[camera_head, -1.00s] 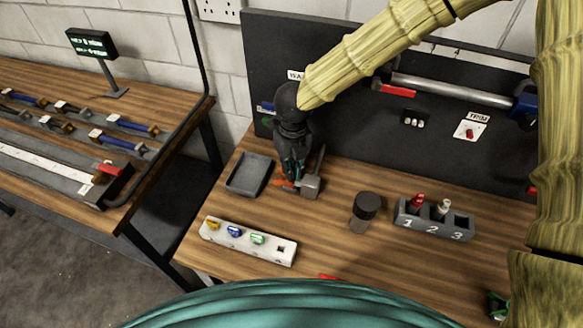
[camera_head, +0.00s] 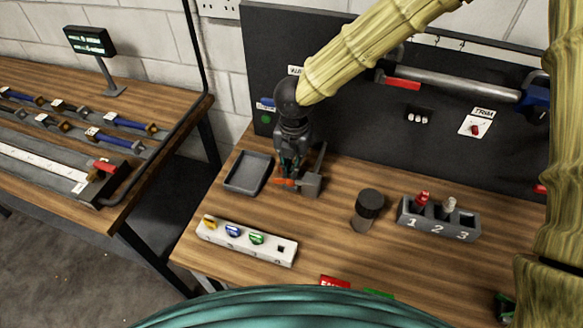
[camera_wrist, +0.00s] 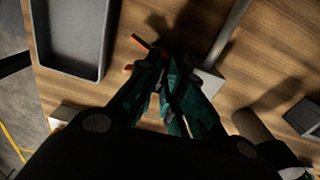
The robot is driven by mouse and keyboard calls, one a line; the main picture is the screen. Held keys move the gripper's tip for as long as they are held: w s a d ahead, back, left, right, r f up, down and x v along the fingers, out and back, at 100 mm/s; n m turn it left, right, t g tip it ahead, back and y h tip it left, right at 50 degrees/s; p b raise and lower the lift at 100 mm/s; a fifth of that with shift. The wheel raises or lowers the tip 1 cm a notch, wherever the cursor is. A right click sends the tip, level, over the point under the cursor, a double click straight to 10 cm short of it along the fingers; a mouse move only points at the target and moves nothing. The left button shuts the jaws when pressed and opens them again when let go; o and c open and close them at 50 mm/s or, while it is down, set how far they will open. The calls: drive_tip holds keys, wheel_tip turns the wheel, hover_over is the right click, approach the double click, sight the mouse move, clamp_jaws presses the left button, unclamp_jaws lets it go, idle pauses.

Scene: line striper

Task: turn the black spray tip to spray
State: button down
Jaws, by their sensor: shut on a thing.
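A spray fitting with an orange part (camera_head: 285,182) stands beside a small grey block (camera_head: 311,185) near the back of the wooden bench. The orange part also shows in the wrist view (camera_wrist: 139,42), just past my fingertips. My gripper (camera_head: 291,174) points down at this fitting from above. Its dark teal fingers (camera_wrist: 165,78) are close together in the wrist view, shut on the fitting. The black spray tip itself is hidden between or behind the fingers, so I cannot tell which way it is turned.
An empty grey tray (camera_head: 248,173) lies left of my gripper. A black-topped cylinder (camera_head: 370,204) and a numbered grey holder (camera_head: 438,220) stand right. A dark back panel (camera_head: 350,125) rises behind.

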drive_tip(key=shift+m, duration=0.5)
drive_tip(key=m+b, duration=0.2)
drive_tip(key=m, duration=0.1)
drive_tip(key=shift+f+m, duration=0.1)
drive_tip(key=shift+m, duration=0.2)
drive_tip(key=m+b, duration=0.2)
drive_tip(key=m, duration=0.2)
drive_tip(key=shift+m+b, duration=0.3)
drive_tip(key=shift+m, duration=0.5)
drive_tip(key=m+b, duration=0.2)
drive_tip(key=m, duration=0.2)
drive_tip(key=shift+f, duration=0.1)
drive_tip(key=m+b, duration=0.1)
drive_tip(key=m, duration=0.3)
drive_tip(key=shift+h+b, duration=0.3)
drive_tip(key=shift+b, duration=0.1)
